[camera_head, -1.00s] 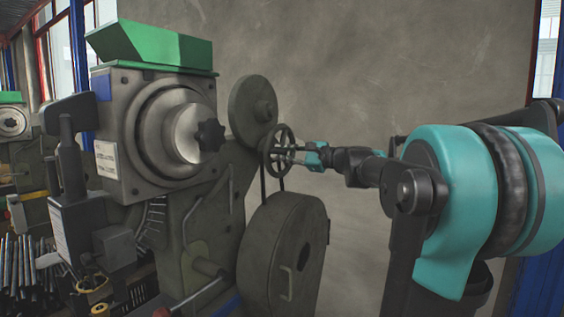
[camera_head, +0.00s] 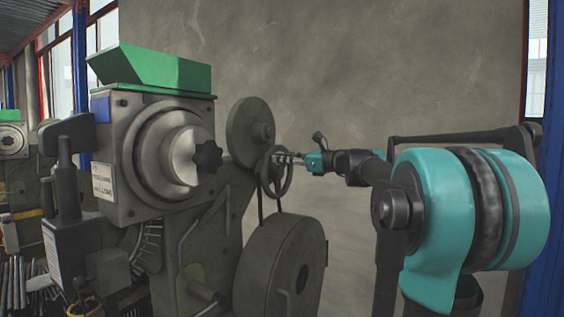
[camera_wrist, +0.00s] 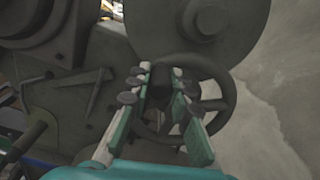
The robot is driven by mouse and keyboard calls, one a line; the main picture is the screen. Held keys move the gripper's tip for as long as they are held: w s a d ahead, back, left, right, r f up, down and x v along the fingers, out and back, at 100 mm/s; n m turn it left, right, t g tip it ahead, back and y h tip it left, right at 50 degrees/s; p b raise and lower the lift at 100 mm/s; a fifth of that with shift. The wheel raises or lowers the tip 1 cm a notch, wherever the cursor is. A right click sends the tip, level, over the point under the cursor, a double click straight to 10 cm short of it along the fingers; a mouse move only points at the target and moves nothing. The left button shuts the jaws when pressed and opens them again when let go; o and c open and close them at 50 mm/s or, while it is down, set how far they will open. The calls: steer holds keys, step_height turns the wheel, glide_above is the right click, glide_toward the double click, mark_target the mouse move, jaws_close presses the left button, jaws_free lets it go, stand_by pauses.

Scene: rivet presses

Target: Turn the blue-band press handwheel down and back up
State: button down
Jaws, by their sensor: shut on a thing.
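The press with a blue patch (camera_head: 100,106) on its upper body fills the left and middle of the head view. Its dark spoked handwheel (camera_head: 278,190) stands at the press's right side, below a round disc. It also shows in the wrist view (camera_wrist: 229,92), behind and to the right of the fingers. My gripper (camera_head: 280,157) reaches in from the right and is shut on the upper part of the handwheel. In the wrist view my gripper (camera_wrist: 157,88) has its fingers over the wheel near its middle. Whether they hold rim or spoke is hard to tell.
A large round housing (camera_head: 272,270) sits just below the handwheel, and a round disc (camera_head: 248,130) is close above it. A star-shaped knob (camera_head: 208,156) is to the left. A bare wall (camera_head: 400,70) is behind. Another press (camera_head: 12,140) stands far left.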

stand_by(0.4)
steer(key=c, duration=1.4)
jaws_free()
steer(key=shift+d, duration=0.1)
steer(key=shift+o, duration=0.2)
steer(key=v, duration=1.2)
